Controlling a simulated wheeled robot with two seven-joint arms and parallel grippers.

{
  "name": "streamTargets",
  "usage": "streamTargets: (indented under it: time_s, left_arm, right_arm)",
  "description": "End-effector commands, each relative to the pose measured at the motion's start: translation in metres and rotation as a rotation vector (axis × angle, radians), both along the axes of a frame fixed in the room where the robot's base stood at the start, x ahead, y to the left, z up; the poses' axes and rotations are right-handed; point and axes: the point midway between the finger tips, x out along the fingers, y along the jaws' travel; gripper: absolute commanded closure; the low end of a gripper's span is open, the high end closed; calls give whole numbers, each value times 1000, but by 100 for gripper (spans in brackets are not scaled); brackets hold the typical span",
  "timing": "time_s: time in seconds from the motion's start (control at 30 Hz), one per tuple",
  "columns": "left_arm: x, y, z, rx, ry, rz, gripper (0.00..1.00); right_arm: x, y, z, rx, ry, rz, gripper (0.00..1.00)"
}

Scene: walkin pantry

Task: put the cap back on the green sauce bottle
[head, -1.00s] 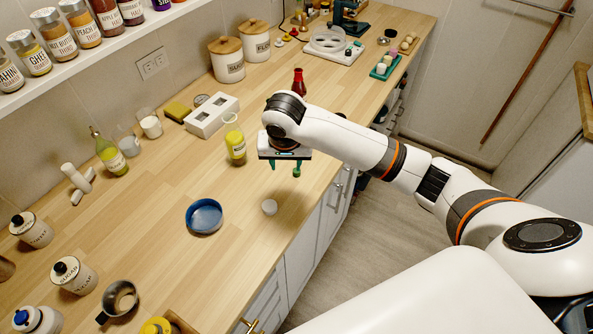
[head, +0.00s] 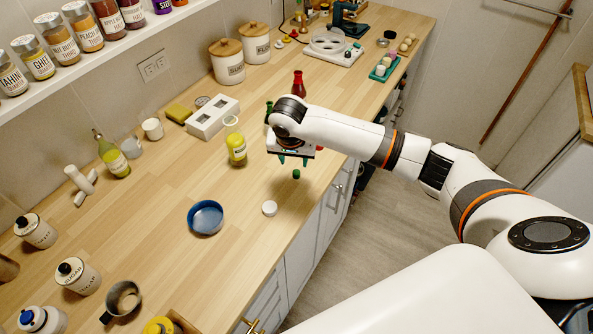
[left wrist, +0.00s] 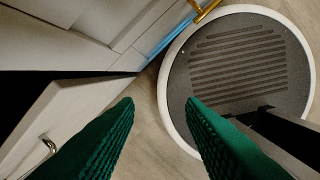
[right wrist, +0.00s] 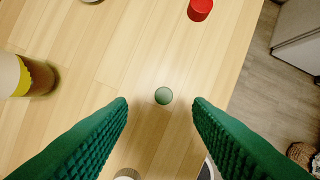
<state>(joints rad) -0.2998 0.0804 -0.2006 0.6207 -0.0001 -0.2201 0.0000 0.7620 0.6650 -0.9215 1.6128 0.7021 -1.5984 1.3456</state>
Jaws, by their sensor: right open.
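A small green cap (head: 296,174) sits on the counter near its front edge. It also shows from above in the right wrist view (right wrist: 163,95). My right gripper (head: 293,163) is open above the cap, with its fingers apart on either side of it in the right wrist view. A dark green bottle (head: 268,112), probably the green sauce bottle, stands behind my right arm. The arm hides most of it, and I cannot see its top clearly. My left gripper (left wrist: 159,101) is open and empty over the floor and my base.
A yellow sauce bottle (head: 236,148) stands left of my right gripper. A red bottle (head: 299,82) stands behind the arm. A white lid (head: 269,208) and blue bowl (head: 205,217) lie nearer, with bare wood around.

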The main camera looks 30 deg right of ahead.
Motion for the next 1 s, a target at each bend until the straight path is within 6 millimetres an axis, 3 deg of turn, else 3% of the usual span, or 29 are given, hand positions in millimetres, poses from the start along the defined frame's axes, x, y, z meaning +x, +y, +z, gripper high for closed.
streamTargets:
  time_s: [0.47, 0.8, 1.0]
  left_arm:
    - [0, 0, 4, 0, 0, 0, 64]
    - [0, 0, 20, 0, 0, 1, 64]
    - [0, 0, 20, 0, 0, 1, 64]
  right_arm:
    - [2, -2, -12, 0, 0, 1, 54]
    - [5, -10, -55, 0, 2, 1, 54]
    - [7, -11, -61, -1, 0, 2, 54]
